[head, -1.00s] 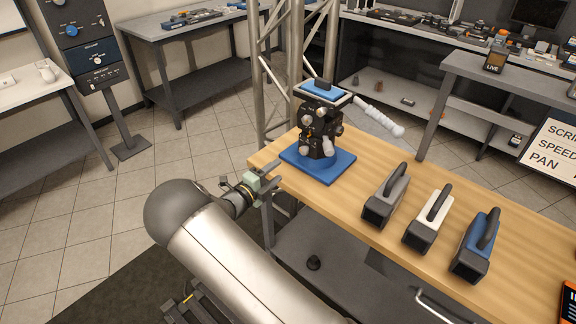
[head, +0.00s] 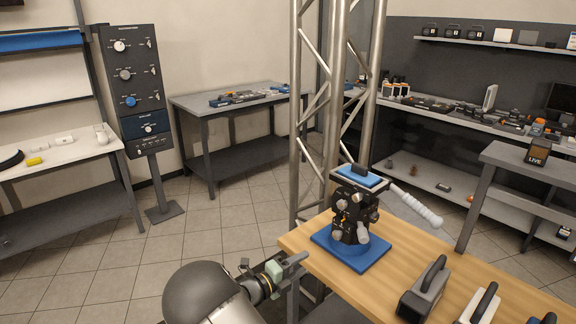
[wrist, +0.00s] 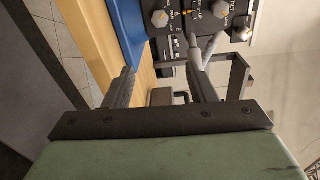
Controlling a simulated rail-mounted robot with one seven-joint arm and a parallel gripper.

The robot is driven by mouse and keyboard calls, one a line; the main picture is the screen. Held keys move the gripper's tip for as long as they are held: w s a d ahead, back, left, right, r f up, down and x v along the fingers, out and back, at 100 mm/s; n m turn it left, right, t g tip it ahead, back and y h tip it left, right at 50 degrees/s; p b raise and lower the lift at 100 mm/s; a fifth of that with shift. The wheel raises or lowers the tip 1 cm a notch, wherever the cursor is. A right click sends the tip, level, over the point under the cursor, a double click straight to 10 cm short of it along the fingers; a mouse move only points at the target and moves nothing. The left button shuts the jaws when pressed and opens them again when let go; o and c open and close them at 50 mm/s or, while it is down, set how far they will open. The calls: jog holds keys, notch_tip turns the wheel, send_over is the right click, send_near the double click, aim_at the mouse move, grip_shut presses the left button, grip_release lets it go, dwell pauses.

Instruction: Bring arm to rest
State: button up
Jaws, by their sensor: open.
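My gripper (head: 297,262) is at the near left corner of the wooden table (head: 318,270), just left of the blue-based tripod head. In the wrist view my gripper's two dark fingers (wrist: 160,90) stand apart with nothing between them. My arm comes in from the bottom of the head view. The black tripod head (head: 354,215) stands upright on its blue base (head: 372,252), with a pale-gripped handle reaching to the right. It also shows beyond the fingers in the wrist view (wrist: 190,20).
Grey (head: 425,289), white and blue handled blocks stand along the table. A metal truss (head: 308,110) rises behind it. A control panel (head: 131,90) on a post and a grey bench (head: 240,98) are at the back left. Open tiled floor lies left of my arm.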

jog(key=s+d+r+m+g+y, duration=0.25)
jog(key=s+d+m+g, duration=0.45)
jog(key=m, duration=0.4)
jog(key=s+d+r+m+g+y, duration=0.2)
jog(key=s+d+r+m+g, duration=0.15)
jog(key=s+d+m, duration=0.5)
jog(key=s+a+r+m+y, duration=0.2)
jog(key=s+m+y, duration=0.2)
jog(key=s+m, duration=0.5)
jog(key=s+a+r+m+y, duration=0.2)
jog(key=s+m+y, duration=0.3)
jog(key=s+m, duration=0.5)
jog(key=r+m, duration=0.1)
jog(key=m, duration=0.3)
jog(key=shift+a, duration=0.2)
